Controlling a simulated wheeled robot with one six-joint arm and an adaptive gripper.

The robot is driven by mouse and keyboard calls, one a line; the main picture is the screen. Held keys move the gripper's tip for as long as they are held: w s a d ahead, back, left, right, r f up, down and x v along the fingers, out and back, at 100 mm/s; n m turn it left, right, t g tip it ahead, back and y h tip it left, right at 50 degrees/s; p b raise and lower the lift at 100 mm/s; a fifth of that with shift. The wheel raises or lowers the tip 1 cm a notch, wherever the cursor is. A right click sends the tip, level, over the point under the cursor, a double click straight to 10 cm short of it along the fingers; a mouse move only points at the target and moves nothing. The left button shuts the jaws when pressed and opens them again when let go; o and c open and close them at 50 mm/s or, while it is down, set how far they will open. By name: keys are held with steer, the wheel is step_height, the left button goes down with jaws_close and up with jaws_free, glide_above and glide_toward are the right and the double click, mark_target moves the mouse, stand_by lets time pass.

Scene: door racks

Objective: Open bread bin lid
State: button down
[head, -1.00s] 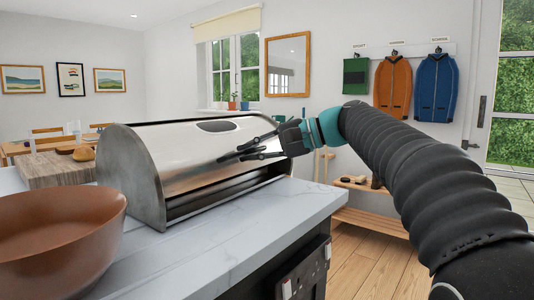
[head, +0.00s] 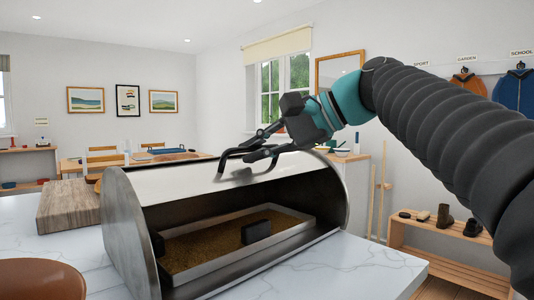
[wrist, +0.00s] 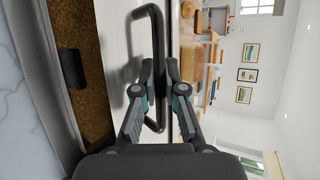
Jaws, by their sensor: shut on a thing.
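The metal bread bin (head: 130,220) stands on the white marble counter. Its curved lid (head: 165,181) is rolled up, and the front is wide open, showing a brown-floored interior (head: 195,247) with a dark block (head: 257,231) inside. The lid's dark bar handle (head: 228,156) is at the raised edge, near the top. My gripper (head: 268,146) is at the handle. In the wrist view my gripper (wrist: 159,78) has its two fingers closed on either side of the handle (wrist: 155,22).
A wooden board (head: 68,206) lies left of the bin, and part of a brown bowl (head: 40,280) shows at the front left. A low wooden shoe rack (head: 440,255) stands right of the counter. The counter in front right of the bin is clear.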

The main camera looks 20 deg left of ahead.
steer(key=shift+w+a+r+h, duration=0.3)
steer(key=shift+a+h, duration=0.1)
steer(key=shift+a, duration=0.15)
steer(key=c, duration=1.2)
jaws_free()
steer(key=shift+d, duration=0.1)
steer(key=v, duration=1.2)
steer(key=shift+w, duration=0.15)
